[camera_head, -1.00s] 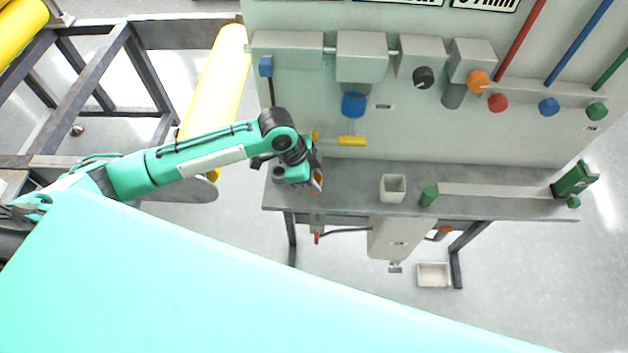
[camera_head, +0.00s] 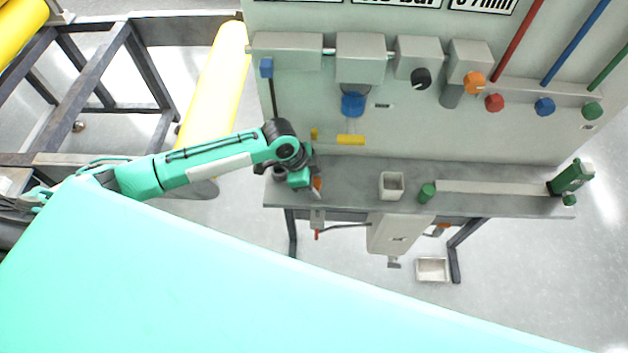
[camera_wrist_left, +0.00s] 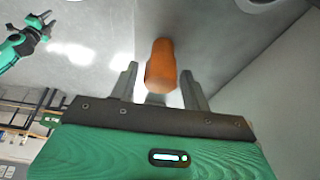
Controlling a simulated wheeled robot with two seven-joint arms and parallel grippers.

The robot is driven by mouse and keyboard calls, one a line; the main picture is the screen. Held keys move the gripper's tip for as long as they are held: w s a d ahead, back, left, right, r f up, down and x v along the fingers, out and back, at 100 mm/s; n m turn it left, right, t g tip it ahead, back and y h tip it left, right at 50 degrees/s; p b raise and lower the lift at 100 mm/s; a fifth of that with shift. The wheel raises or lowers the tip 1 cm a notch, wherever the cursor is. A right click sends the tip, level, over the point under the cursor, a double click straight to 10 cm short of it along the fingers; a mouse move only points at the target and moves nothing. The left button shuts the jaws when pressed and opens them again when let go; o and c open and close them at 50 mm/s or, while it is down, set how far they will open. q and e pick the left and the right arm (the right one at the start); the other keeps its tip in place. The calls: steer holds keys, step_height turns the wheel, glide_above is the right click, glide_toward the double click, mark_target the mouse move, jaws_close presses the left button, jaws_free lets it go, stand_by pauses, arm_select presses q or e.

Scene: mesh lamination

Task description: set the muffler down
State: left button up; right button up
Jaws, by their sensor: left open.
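The muffler appears as an orange-brown cylinder (camera_wrist_left: 161,65) in the left wrist view, between the two fingers of my left gripper (camera_wrist_left: 160,80). The fingers stand apart with a gap on each side of it. In the head view my left gripper (camera_head: 312,184) is low over the left end of the grey bench shelf (camera_head: 350,178). A small orange patch shows beside it there, mostly hidden by the gripper. I cannot tell exactly what the muffler rests on. A green gripper (camera_wrist_left: 44,27) with spread fingers, apparently my right one, shows at upper left in the wrist view.
A square grey cup (camera_head: 392,186) and a green knob (camera_head: 427,193) stand on the shelf right of the gripper. The shelf between gripper and cup is clear.

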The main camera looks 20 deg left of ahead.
arm_select(q)
steer(key=shift+r, duration=0.1)
steer(key=b+v, duration=0.2)
steer(key=v, duration=1)
